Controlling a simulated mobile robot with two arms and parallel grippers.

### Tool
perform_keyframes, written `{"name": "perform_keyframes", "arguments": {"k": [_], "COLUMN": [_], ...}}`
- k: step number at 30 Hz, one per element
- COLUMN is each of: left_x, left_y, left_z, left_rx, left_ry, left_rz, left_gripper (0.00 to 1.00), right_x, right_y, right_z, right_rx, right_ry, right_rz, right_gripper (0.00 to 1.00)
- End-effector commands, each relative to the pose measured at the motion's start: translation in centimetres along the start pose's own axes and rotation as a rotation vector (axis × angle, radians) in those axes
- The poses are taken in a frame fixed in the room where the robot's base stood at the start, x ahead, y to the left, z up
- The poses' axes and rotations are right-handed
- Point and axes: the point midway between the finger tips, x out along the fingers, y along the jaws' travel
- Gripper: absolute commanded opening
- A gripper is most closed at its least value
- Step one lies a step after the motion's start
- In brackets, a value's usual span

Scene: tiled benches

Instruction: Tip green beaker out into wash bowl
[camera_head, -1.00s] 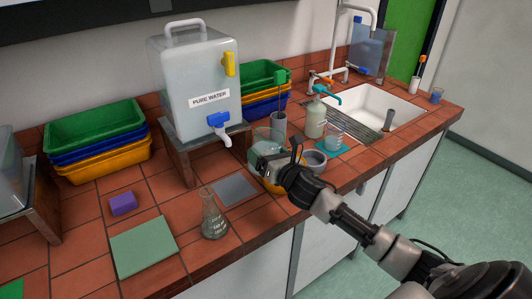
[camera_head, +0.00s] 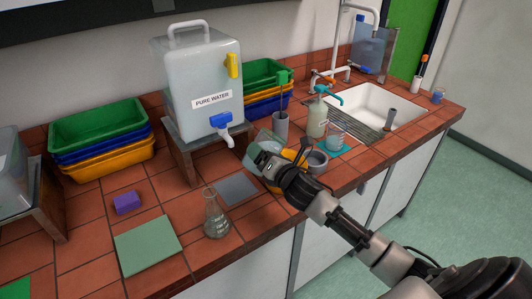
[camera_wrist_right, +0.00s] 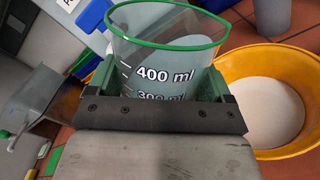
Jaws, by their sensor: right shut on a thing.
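My right gripper (camera_head: 266,167) is shut on the green beaker (camera_head: 262,152). In the right wrist view the beaker (camera_wrist_right: 160,60) is clear, with a green rim and white 400 ml and 300 ml marks, gripped between the green finger pads. It looks pale inside; I cannot tell how much liquid it holds. The wash bowl (camera_head: 296,156) is yellow with a pale interior. It is partly hidden behind my right gripper, and in the right wrist view the bowl (camera_wrist_right: 297,68) lies just right of the beaker. My left gripper is not in view.
The pure water tank (camera_head: 197,85) stands on a raised stand, its tap near the beaker. A conical flask (camera_head: 215,222) and grey mat (camera_head: 237,188) are in front. A grey cup (camera_head: 317,162), a bottle (camera_head: 317,120) and another beaker (camera_head: 336,132) stand right of the bowl.

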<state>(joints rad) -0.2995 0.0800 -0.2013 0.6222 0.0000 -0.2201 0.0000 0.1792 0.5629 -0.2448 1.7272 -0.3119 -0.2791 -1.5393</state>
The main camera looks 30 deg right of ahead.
Motion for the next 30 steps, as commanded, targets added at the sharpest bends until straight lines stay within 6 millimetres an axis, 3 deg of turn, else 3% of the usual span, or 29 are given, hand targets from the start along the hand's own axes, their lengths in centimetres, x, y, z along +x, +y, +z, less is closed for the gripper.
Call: {"name": "perform_keyframes", "arguments": {"k": [4,9,17,22,30], "left_x": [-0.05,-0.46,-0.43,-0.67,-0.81], "left_y": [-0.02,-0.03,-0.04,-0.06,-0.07], "left_z": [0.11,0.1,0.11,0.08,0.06], "left_rx": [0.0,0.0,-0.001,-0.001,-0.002], "left_ry": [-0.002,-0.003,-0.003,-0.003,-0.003], "left_rz": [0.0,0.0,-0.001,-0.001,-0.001], "left_gripper": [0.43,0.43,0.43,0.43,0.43], "right_x": [0.02,0.03,0.03,0.0,0.0], "right_y": [0.11,0.09,-0.03,-0.52,-0.59], "right_z": [0.11,-0.06,-0.17,-0.4,-0.36], "right_rx": [0.02,0.209,0.244,0.432,0.478], "right_ry": [-0.002,-0.003,-0.002,-0.002,-0.001], "right_rz": [0.003,0.002,0.002,0.001,0.002], "right_gripper": [0.43,0.43,0.43,0.43,0.43]}}
